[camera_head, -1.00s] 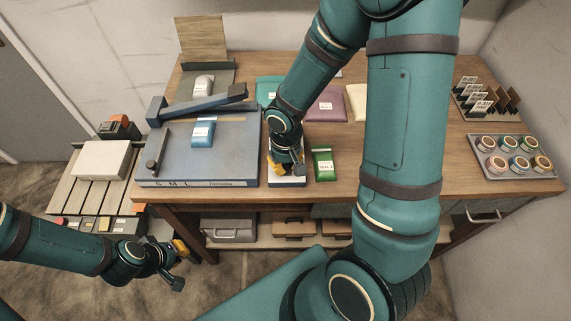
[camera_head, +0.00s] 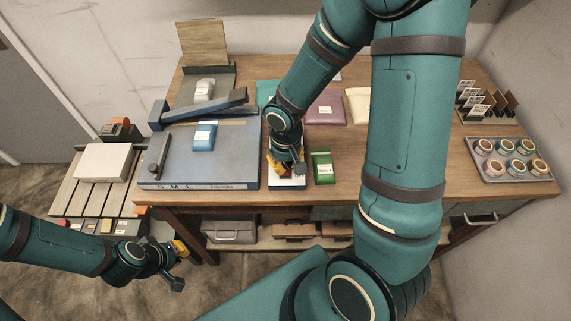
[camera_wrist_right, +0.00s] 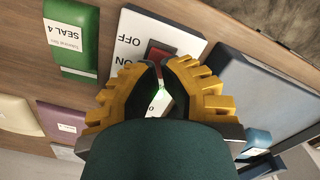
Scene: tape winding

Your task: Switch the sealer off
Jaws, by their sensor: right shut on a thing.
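The sealer (camera_head: 225,165) is a blue-grey machine marked S M L on the left half of the wooden bench, its long arm (camera_head: 200,107) raised at the back. Beside it on the right is a white switch plate (camera_head: 287,184). In the right wrist view this plate (camera_wrist_right: 135,30) reads OFF and ON, with a red switch (camera_wrist_right: 160,52) in a dark frame. My right gripper (camera_wrist_right: 163,68) is shut on the switch, its yellow fingers hiding much of it and of the ON end. My left gripper (camera_head: 182,250) hangs low at the left, away from the bench; its jaws are unclear.
A green packet (camera_head: 322,168) lies just right of the switch plate. A blue packet (camera_head: 203,136) lies on the sealer. Purple (camera_head: 326,108) and cream packets lie behind. A tray of round tins (camera_head: 511,160) is at the right. A slatted side table (camera_head: 90,195) stands left.

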